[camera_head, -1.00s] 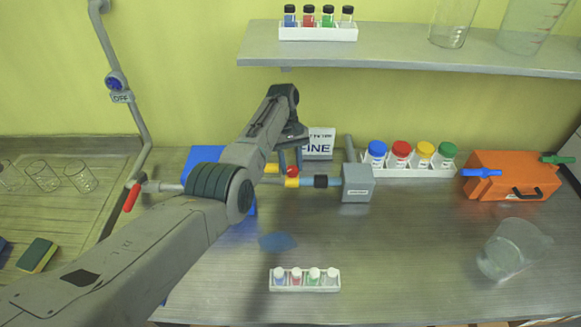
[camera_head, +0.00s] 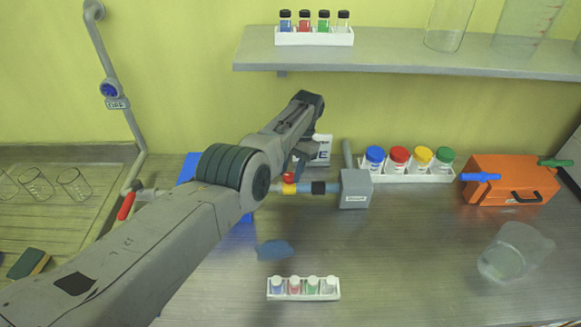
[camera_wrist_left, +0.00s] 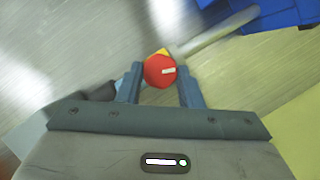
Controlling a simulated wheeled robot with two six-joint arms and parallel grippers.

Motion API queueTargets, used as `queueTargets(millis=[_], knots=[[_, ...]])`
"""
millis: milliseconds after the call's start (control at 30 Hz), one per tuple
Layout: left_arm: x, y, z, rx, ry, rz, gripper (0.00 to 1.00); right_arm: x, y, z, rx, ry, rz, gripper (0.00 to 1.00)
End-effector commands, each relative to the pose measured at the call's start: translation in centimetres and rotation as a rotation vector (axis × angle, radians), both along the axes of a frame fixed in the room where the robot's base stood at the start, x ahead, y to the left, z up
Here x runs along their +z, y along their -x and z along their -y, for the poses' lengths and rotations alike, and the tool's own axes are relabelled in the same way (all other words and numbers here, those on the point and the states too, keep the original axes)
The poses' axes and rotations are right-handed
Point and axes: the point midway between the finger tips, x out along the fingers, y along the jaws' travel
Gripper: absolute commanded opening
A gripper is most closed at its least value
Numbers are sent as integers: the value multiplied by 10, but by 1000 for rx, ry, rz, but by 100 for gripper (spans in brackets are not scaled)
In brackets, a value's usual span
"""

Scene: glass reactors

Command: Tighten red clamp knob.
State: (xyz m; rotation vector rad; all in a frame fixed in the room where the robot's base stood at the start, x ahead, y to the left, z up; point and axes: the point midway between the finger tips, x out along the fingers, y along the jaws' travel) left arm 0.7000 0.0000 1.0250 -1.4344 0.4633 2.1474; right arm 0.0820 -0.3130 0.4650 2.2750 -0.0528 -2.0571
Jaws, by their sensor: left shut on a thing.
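The red clamp knob (camera_wrist_left: 159,71) sits between the two blue-grey fingers of my left gripper (camera_wrist_left: 160,84) in the left wrist view. A white mark on the knob points to the right. In the head view a small part of the knob (camera_head: 288,177) shows just below my left gripper (camera_head: 298,168). The gripper is shut on it. The knob sits on a pipe with a yellow band (camera_head: 289,189), a light blue section and a black band, leading to a grey box (camera_head: 355,188). My right gripper is not in view.
A white rack (camera_head: 408,173) with colour-capped jars and an orange case (camera_head: 510,180) stand right. A small vial rack (camera_head: 303,290), a blue cloth (camera_head: 274,250) and a clear beaker (camera_head: 514,252) are in front. A shelf (camera_head: 410,58) overhangs the back.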

Motion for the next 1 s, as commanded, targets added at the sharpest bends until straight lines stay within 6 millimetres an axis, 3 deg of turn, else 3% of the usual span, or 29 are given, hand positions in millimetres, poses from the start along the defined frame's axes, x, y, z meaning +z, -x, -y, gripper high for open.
queueTargets(millis=[200,500,1000], knots=[[5,2,2,-183,1,1,10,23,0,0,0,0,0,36],[3,2,3,-355,0,1,10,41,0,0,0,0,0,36],[1,2,3,-431,-1,3,10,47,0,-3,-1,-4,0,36]])
